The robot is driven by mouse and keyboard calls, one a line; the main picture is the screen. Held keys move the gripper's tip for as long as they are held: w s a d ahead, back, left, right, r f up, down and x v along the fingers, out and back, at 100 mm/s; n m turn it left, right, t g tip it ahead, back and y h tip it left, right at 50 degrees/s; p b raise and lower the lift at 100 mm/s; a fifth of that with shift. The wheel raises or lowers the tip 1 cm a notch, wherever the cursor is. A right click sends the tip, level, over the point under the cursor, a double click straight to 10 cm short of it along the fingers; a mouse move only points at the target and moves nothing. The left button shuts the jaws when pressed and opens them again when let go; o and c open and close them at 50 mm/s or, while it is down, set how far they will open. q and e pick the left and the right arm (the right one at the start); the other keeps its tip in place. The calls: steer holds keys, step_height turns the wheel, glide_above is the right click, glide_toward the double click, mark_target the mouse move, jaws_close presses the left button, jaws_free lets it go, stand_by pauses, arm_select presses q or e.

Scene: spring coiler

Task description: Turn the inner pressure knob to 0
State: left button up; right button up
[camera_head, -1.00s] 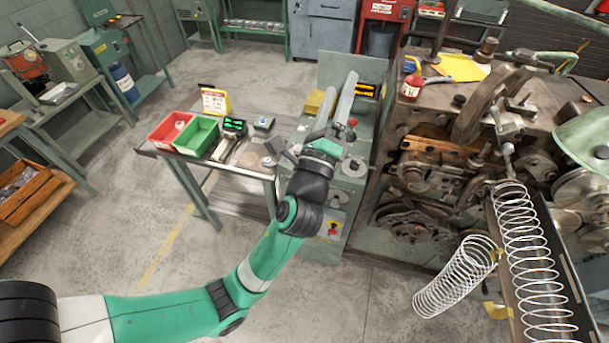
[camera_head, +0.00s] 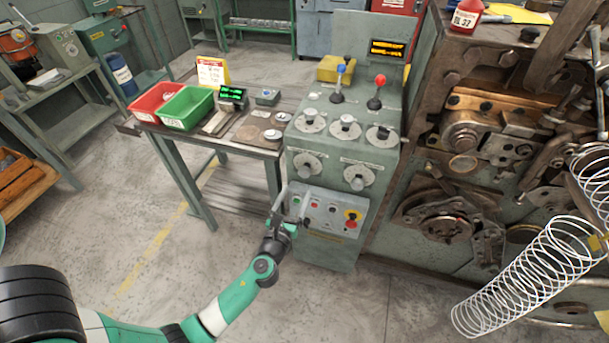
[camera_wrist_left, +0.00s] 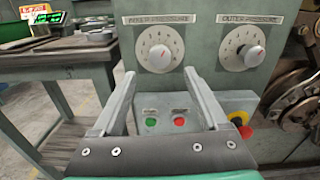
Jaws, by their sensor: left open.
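The inner pressure knob (camera_head: 307,166) is the left one in the lower pair on the front of the green control cabinet (camera_head: 385,156). In the left wrist view the inner pressure knob (camera_wrist_left: 159,57) is a silver knob on a white numbered dial, below its label; its exact setting is too small to read. The outer pressure knob (camera_wrist_left: 252,55) is to its right. My left gripper (camera_head: 291,201) is open and empty, low in front of the cabinet and below the inner knob. In the wrist view the left gripper's fingertips (camera_wrist_left: 160,73) flank the area just below that dial, apart from the knob.
Below the knobs are a green button (camera_wrist_left: 150,122), a red button (camera_wrist_left: 180,122) and a red emergency stop (camera_wrist_left: 245,131). Two levers and more dials sit on the cabinet's sloped top. A side table (camera_head: 226,138) with bins stands left; the coiling machine (camera_head: 470,100) stands right.

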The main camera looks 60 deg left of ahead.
mark_target(303, 175)
arm_select(q)
steer(key=b+x, duration=0.1)
steer(key=x, duration=0.8)
steer(key=shift+w+a+b, duration=0.15)
steer(key=shift+b, duration=0.25)
jaws_close()
